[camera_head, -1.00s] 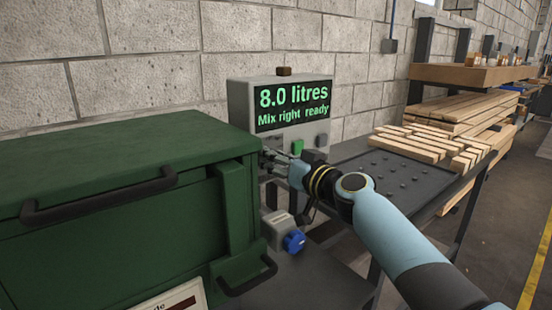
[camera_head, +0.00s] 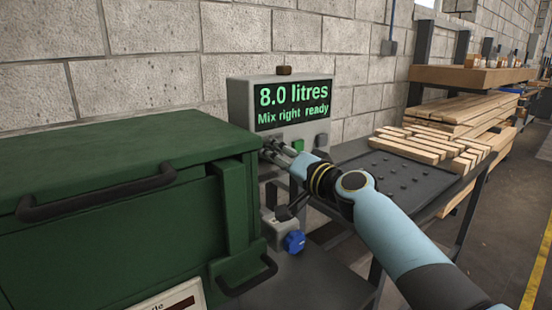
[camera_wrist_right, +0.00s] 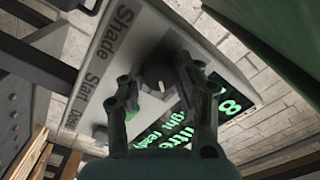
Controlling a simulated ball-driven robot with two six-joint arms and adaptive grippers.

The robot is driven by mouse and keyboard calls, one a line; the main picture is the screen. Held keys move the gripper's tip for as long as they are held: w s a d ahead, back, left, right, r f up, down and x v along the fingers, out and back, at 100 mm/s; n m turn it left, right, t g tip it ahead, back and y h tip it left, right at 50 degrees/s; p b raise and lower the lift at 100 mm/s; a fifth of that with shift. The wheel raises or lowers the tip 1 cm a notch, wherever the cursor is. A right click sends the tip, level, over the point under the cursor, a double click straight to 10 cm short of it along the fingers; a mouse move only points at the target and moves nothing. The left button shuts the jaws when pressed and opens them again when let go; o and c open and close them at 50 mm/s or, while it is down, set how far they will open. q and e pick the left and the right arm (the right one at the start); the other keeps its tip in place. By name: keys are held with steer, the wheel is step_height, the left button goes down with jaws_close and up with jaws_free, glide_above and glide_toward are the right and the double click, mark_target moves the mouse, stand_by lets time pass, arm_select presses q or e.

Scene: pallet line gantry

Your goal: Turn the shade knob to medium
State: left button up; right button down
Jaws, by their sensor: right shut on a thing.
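The control box (camera_head: 240,103) stands against the wall, and its display reads "8.0 litres" and "Mix right ready". My right gripper (camera_head: 268,148) is at the lower left of the box's face. In the right wrist view, a dark round knob (camera_wrist_right: 158,72) with a pale pointer mark sits between the fingers of my right gripper (camera_wrist_right: 160,82), near the printed word "Shade". The gripper is shut on this shade knob. In the head view the gripper hides the knob. I cannot read which setting the pointer marks. My left gripper is out of view.
A green lidded chest (camera_head: 110,165) with dark handles stands close at the left of my right gripper. A green button (camera_head: 298,146) and a dark one (camera_head: 321,140) are on the box. A blue knob (camera_head: 294,242) sits below. A grey table holds timber (camera_head: 425,148) at the right.

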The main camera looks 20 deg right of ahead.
steer(key=shift+f+m+p, duration=0.1)
steer(key=shift+m+p, duration=0.3)
steer(key=shift+m, duration=3.4)
steer(key=c, duration=0.9)
jaws_free()
steer(key=shift+d, duration=0.1)
steer(key=shift+c, duration=0.2)
steer(key=shift+s, duration=0.15)
steer(key=v, duration=1.1)
steer(key=shift+s, duration=0.4)
